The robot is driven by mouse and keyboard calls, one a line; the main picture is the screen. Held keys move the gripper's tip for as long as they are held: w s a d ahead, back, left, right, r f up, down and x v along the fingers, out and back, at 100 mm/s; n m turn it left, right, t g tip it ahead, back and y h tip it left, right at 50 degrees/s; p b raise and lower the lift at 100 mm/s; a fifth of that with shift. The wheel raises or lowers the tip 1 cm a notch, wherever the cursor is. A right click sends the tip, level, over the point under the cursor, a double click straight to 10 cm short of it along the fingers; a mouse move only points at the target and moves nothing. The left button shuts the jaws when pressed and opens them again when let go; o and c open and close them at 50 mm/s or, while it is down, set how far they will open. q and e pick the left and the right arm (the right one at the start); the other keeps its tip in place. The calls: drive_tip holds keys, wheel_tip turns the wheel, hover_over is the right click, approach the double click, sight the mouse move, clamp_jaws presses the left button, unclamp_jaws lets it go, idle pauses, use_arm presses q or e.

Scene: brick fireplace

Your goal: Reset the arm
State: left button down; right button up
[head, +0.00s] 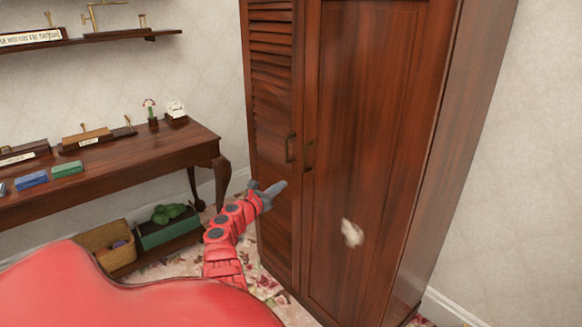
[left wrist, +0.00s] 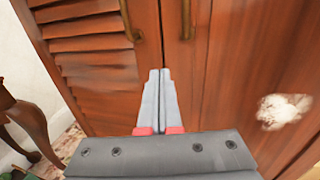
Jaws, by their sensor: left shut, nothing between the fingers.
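My left arm is red and reaches in the head view toward the dark wooden wardrobe (head: 372,130). My left gripper (head: 281,186) is shut and empty, in front of the left door below the two brass handles. In the left wrist view its grey fingers (left wrist: 161,72) are pressed together and point at the wardrobe doors (left wrist: 100,60). The left handle (head: 290,147) and right handle (head: 308,156) flank the seam, and both doors look closed. I cannot tell whether the fingertips touch the wood. My right gripper is not in view.
A wooden side table (head: 130,150) with small items stands at left. Under it are a wicker basket (head: 108,245) and a green box (head: 168,230). A wall shelf (head: 100,38) hangs above. A pale worn patch (head: 352,233) marks the right door. Floral carpet (head: 290,308) shows below.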

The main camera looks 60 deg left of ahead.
use_arm(q)
drive_tip(key=shift+a+v, duration=0.25)
drive_tip(key=shift+v, duration=0.9)
drive_tip(key=shift+a+v, duration=0.25)
drive_tip(key=shift+v, duration=0.85)
drive_tip(key=shift+s, duration=0.15)
